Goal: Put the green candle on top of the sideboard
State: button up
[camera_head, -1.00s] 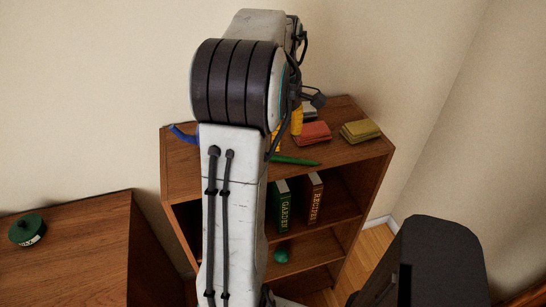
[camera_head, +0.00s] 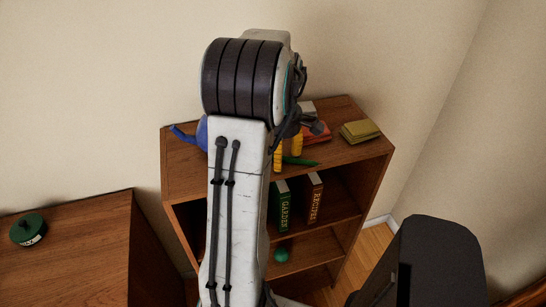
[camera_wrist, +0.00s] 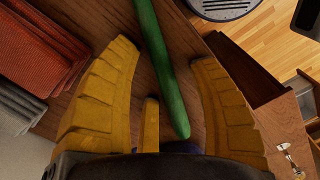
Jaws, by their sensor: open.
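The green candle (camera_head: 300,161) lies on its side on top of the bookcase (camera_head: 352,152), near the front edge. In the wrist view the candle (camera_wrist: 162,65) runs lengthwise between my spread yellow fingers, with clear gaps on both sides. My gripper (camera_wrist: 165,55) is open and empty, pointing down over the bookcase top. In the head view my gripper (camera_head: 287,150) is just behind the candle, and my arm hides part of that area. A brown cabinet (camera_head: 85,250) at the lower left looks like the sideboard.
A round green tin (camera_head: 28,230) sits on the left cabinet; the rest of its visible top is clear. Red folded cloths (camera_wrist: 38,45) lie close to my gripper. Yellow cloths (camera_head: 359,131) and a blue object (camera_head: 186,133) share the bookcase top. Books (camera_head: 283,207) stand below.

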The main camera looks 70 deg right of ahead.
jog(key=shift+c, duration=0.4)
grip_shut()
